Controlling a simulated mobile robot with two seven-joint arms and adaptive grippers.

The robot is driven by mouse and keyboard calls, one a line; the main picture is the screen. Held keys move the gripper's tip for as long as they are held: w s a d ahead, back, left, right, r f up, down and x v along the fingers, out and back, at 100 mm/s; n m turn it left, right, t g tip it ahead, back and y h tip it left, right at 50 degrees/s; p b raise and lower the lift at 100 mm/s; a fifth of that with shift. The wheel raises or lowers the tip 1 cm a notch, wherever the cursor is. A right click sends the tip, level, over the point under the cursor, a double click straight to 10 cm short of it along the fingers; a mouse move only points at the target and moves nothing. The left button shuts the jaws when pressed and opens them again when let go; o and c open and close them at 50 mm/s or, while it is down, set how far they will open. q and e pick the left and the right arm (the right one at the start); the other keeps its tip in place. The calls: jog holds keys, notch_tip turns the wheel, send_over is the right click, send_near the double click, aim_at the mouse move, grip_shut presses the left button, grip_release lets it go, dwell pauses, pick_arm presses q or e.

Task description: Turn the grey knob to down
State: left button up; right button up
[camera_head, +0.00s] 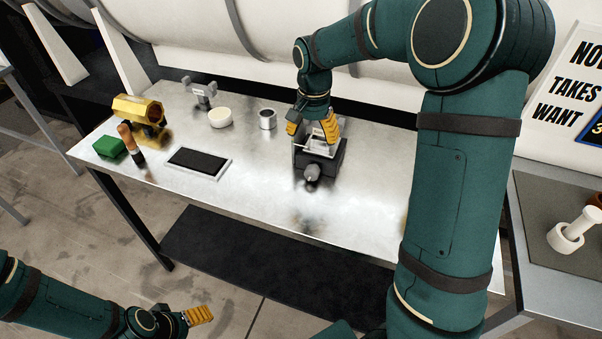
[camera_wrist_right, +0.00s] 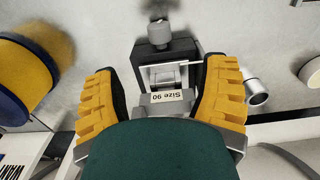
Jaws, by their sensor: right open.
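The grey knob (camera_head: 312,172) sticks out from the front of a black box (camera_head: 323,170) on the metal table. In the right wrist view the knob (camera_wrist_right: 157,30) is at the top, beyond the black box (camera_wrist_right: 148,58). Its pointing direction is not clear. A light metal frame with a "Size 90" label (camera_wrist_right: 166,97) stands behind the box. My right gripper (camera_head: 311,130) is open, with its yellow fingers on either side of this frame, above and behind the knob. My left gripper (camera_head: 198,315) is low at the left, away from the table; its jaw opening is unclear.
On the table (camera_head: 250,190) are a gold cylinder (camera_head: 138,108), a green block (camera_head: 109,147), an orange-topped handle (camera_head: 127,137), a black pad (camera_head: 198,161), a white round piece (camera_head: 220,117) and a metal cup (camera_head: 267,119). The tabletop before the knob is clear.

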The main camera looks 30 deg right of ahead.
aim_at(310, 169)
notch_tip(310, 169, down, 14)
jog(key=shift+s+d+r+b, duration=0.1)
jog(key=shift+r+b, duration=0.05)
jog(key=shift+b, duration=1.1)
jog(key=c, duration=1.2)
jog(key=g+h+p, duration=0.1)
jog(key=p, duration=0.2)
jog(key=shift+r+g, duration=0.15)
jog(key=shift+g, duration=0.15)
jog(key=shift+g+h+p, duration=0.45)
jog(key=shift+g+h, duration=0.05)
jog(key=shift+h, duration=0.1)
